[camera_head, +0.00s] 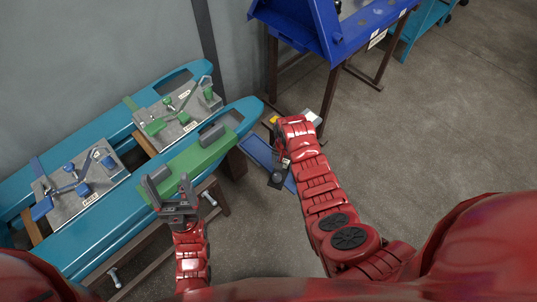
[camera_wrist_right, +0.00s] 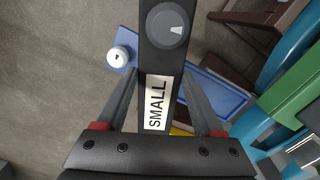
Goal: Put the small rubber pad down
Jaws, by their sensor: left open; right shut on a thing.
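The small rubber pad appears to be the long black piece with a white "SMALL" label (camera_wrist_right: 157,55) and a round grey knob in the right wrist view. My right gripper (camera_wrist_right: 160,85) is shut on it, with one finger along each side. In the head view, my right gripper (camera_head: 281,160) hangs above a low blue surface (camera_head: 257,153), and the dark piece (camera_head: 276,181) shows below it. From these views I cannot tell whether the piece touches anything. My left gripper (camera_head: 177,207) is open and empty, in front of the green bar (camera_head: 190,165).
Teal rails (camera_head: 95,247) carry two grey fixture plates, one with blue clamps (camera_head: 80,185) and one with green clamps (camera_head: 178,115). A white cylinder (camera_wrist_right: 120,57) is near the low blue surface. Floor at right is clear.

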